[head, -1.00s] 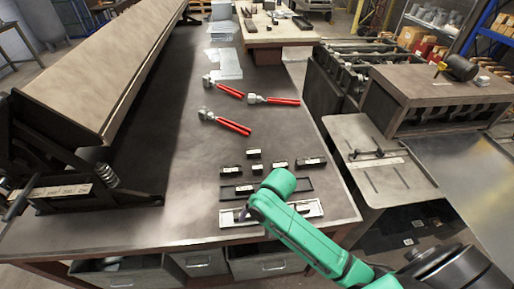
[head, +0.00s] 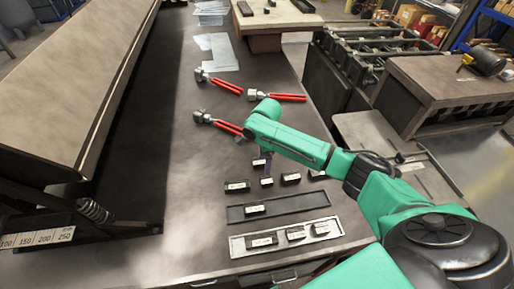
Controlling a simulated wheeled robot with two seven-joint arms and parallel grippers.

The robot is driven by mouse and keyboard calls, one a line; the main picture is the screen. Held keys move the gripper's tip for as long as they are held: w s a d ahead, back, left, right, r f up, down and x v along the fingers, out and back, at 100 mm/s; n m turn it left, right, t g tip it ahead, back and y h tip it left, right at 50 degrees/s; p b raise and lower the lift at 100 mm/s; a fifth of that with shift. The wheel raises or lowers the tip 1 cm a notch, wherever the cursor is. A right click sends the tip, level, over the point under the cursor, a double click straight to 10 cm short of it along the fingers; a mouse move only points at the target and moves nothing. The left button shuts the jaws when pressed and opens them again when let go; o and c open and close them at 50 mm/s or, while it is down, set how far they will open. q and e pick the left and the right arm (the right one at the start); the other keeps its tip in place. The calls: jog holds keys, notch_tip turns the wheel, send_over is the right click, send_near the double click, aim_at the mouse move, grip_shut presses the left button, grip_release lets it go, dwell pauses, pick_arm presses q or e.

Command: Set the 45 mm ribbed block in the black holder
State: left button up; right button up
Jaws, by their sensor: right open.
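The black holder (head: 285,208) is a long dark tray lying on the bench, with one labelled black block (head: 255,210) in its left part. Several small black blocks with white labels stand behind it: one at the left (head: 237,186), one in the middle (head: 266,182), one to its right (head: 290,178) and one partly hidden farthest right (head: 316,174). The labels are too small to read, so I cannot tell which is the 45 mm ribbed block. My right gripper (head: 264,166) is open, pointing down at the rearmost block (head: 257,162), which its fingers partly cover. My left gripper is out of view.
A pale tray (head: 240,252) with three labelled blocks lies at the bench's front edge. Red-handled pliers (head: 222,125) and two similar tools lie behind my right gripper. A long folding machine (head: 70,90) borders the left. Bare bench lies left of the blocks.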

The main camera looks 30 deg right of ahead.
aim_at(266, 180)
jog(key=s+f+b, duration=0.1)
jog(key=b, duration=0.1)
jog(key=s+f+b, duration=0.1)
jog(key=f, duration=0.1)
jog(key=s+f+b, duration=0.1)
jog(key=f+b, duration=0.1)
jog(key=shift+b, duration=0.35)
jog(key=shift+s+f+p, duration=0.1)
jog(key=shift+f+p, duration=0.25)
jog(key=shift+p, duration=0.05)
jog(key=shift+w+f, duration=0.35)
jog(key=shift+f, duration=0.25)
jog(key=shift+w+f, duration=0.35)
jog(key=shift+f, duration=0.25)
jog(key=shift+s+r, duration=0.1)
jog(key=shift+s, duration=0.05)
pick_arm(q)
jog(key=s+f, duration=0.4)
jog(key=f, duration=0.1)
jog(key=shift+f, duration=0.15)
pick_arm(e)
grip_shut()
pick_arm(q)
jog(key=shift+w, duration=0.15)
pick_arm(e)
jog(key=shift+r, duration=0.1)
